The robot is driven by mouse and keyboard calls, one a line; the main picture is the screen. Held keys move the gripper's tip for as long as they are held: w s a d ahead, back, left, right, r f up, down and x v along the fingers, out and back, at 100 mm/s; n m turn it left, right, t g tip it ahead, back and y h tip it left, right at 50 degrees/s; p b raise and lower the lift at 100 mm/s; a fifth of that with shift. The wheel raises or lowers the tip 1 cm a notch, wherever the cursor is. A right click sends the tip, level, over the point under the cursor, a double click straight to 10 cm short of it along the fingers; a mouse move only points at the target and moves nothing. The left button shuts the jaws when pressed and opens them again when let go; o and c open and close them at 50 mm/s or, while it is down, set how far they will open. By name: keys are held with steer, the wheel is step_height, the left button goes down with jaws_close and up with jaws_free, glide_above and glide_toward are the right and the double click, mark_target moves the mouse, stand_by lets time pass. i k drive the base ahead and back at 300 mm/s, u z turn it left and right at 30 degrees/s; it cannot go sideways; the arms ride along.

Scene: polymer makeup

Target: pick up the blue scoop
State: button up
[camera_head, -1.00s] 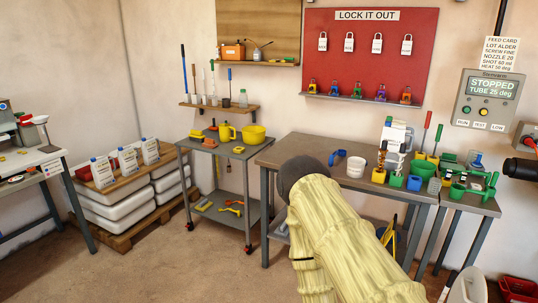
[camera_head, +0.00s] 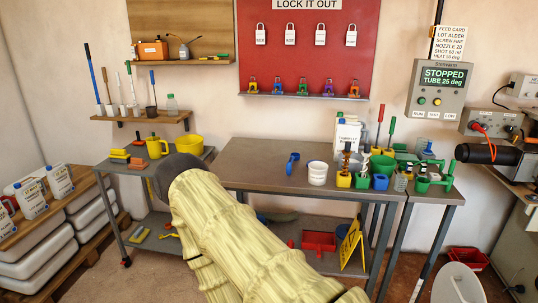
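The blue scoop (camera_head: 292,163) lies on the grey workbench (camera_head: 250,178), left of a white tub (camera_head: 317,172) and close to it but apart. My arm, in a pale yellow sleeve with a dark rounded end, crosses the lower middle of the view and covers the bench's front left corner. The scoop is clear of the arm and fully visible. My gripper's fingers do not show.
Blue, green and yellow containers (camera_head: 362,181) crowd the bench's right end. A cart with a yellow bowl (camera_head: 189,147) stands to the left. A yellow floor sign (camera_head: 350,244) and red bin (camera_head: 319,243) sit below. The bench around the scoop is mostly bare.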

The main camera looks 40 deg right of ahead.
mark_target(292, 160)
steer(key=i, duration=1.55)
steer(key=z, duration=1.2)
